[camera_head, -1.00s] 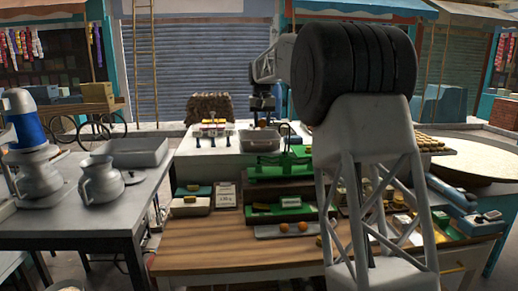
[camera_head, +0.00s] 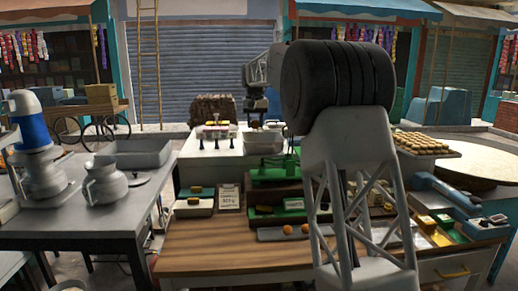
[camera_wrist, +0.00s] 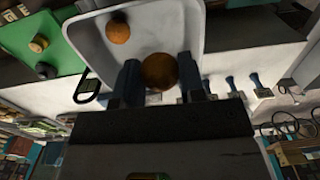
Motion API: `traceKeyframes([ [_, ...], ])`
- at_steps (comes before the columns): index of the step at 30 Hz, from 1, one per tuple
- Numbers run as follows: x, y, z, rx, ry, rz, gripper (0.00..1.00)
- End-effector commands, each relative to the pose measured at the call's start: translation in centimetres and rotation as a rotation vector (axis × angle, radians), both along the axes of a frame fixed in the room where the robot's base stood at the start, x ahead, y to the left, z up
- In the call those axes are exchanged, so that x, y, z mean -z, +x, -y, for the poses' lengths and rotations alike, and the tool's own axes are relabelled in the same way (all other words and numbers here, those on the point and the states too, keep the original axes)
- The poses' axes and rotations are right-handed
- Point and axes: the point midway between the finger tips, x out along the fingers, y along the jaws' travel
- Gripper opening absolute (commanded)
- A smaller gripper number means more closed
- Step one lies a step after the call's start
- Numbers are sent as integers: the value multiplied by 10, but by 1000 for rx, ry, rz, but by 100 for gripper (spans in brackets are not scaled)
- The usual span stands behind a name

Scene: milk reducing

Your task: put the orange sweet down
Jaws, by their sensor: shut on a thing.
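My gripper (camera_wrist: 160,82) is shut on an orange-brown round sweet (camera_wrist: 160,71), which sits between its two dark fingertips in the wrist view. Behind it in that view is a pale, steep-walled tray (camera_wrist: 172,25). Another orange sweet (camera_wrist: 118,32) lies in this tray. The held sweet overlaps the tray's edge in the picture; I cannot tell its height above it. In the head view my gripper (camera_head: 256,108) is small and far off, over the back white table near a grey tray (camera_head: 264,138).
Two orange balls (camera_head: 295,229) lie on a front grey tray. A green tray (camera_wrist: 75,45) with small round items adjoins the pale tray. A green stand (camera_head: 275,175) rises in the middle. Metal pots (camera_head: 104,185) stand left. The front wooden table (camera_head: 230,250) has clear room.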

Motion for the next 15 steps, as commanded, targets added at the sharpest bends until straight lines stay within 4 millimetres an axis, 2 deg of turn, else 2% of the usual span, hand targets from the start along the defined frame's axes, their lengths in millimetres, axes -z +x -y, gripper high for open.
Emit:
traceKeyframes([
  [9, 42, 0, 0, 0, 0, -2, 15],
  [15, 56, 0, 0, 0, 0, -1, 15],
])
